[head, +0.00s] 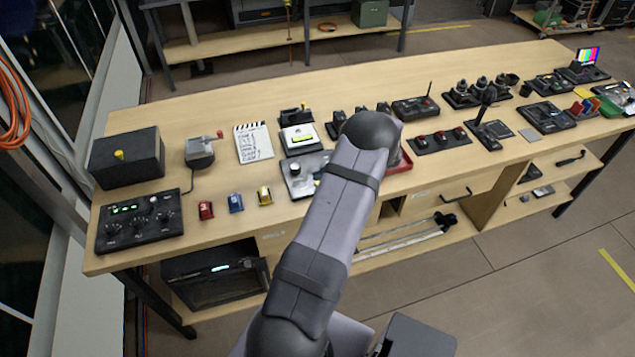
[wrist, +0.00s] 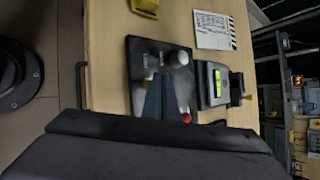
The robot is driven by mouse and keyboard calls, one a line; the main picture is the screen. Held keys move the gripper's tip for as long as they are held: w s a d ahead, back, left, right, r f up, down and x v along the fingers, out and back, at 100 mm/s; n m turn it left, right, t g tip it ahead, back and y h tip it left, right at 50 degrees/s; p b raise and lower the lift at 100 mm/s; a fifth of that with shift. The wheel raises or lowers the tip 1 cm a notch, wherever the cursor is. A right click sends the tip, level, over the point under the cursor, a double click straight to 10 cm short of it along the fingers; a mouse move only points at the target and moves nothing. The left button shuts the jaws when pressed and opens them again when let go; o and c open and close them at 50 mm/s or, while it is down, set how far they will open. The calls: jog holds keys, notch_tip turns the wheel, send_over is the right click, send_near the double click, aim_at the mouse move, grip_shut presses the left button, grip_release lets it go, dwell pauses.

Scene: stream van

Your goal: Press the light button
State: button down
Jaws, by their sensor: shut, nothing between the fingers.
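A dark panel (head: 312,188) lies on the long wooden bench, partly hidden behind my arm. It also shows in the wrist view (wrist: 138,48), with a white round knob (wrist: 180,57) and a red round button (wrist: 186,117). The white knob shows in the head view too (head: 295,168). No label marks a light button that I can read. My gripper (wrist: 161,82) is shut and empty over this panel, its tips between the white knob and the red button. I cannot tell whether the tips touch the panel. In the head view my arm hides the gripper.
A box with a green-yellow display (head: 300,137) stands behind the panel. Red, blue (head: 236,202) and yellow (head: 265,195) small blocks lie left of it, near the front edge. A control box with dials (head: 138,222) is at far left. Several devices crowd the right; bare wood shows behind.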

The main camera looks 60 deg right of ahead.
jog(key=shift+r, duration=0.15)
jog(key=shift+r+p, duration=1.4)
jog(key=shift+r, duration=0.95)
